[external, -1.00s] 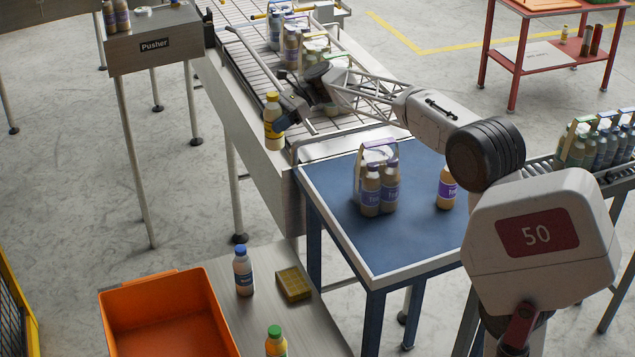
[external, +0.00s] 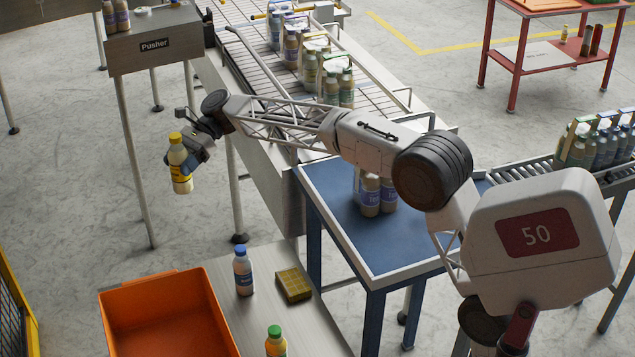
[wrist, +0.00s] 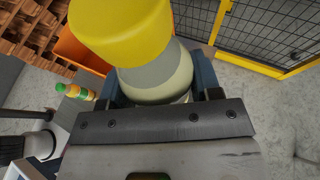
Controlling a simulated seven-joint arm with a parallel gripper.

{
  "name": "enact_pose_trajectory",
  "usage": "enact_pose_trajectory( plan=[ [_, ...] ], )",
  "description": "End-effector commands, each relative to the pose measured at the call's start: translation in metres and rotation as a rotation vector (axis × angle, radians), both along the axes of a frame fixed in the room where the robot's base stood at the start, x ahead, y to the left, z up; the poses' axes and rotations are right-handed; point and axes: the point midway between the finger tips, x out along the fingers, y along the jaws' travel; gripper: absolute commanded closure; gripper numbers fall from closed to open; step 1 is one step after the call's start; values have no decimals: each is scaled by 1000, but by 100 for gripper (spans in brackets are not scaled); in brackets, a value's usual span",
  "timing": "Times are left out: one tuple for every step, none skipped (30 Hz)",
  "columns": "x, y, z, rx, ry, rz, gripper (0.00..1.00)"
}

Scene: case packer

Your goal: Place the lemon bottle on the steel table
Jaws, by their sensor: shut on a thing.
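The lemon bottle (external: 181,168) has a yellow cap and a yellow label. My gripper (external: 194,160) is shut on it and holds it in the air, nearly upright, left of the conveyor. In the wrist view the bottle's yellow cap (wrist: 120,28) and pale shoulder fill the upper middle between the fingers. The steel table (external: 262,322) is at the lower middle of the external view, below and nearer the camera than the held bottle. A blue-capped bottle (external: 243,270), a yellow sponge-like block (external: 293,284) and a green-capped bottle (external: 276,343) stand or lie on it.
An orange crate (external: 166,310) stands at the steel table's left. The blue table (external: 345,235) to the right holds a bottle pack. The conveyor (external: 262,95) carries several packs. The pusher box (external: 155,45) is behind left. Bare steel shows between the table's bottles.

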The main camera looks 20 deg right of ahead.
Motion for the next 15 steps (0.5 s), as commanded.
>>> enact_pose_trajectory(
  plan=[
    [-6, 11, 1, 1, -2, 14, 74],
    [-8, 16, 1, 1, -2, 20, 74],
    [-12, 23, 1, 1, -2, 27, 74],
    [-15, 28, 1, 1, -2, 33, 74],
    [-18, 33, 1, 2, -3, 39, 74],
    [-21, 39, 1, 1, -2, 46, 74],
    [-23, 43, 0, 1, -2, 52, 74],
    [-26, 48, 0, 1, -2, 57, 74],
    [-29, 54, 0, 1, -1, 64, 74],
    [-27, 52, -11, -1, 2, 62, 74],
    [-27, 51, -18, -2, 3, 60, 74],
    [-27, 50, -26, -1, 2, 61, 74],
    [-27, 50, -33, -2, 3, 60, 74],
    [-27, 50, -41, -2, 4, 60, 74],
    [-27, 50, -51, -1, 3, 59, 74]
  ],
)
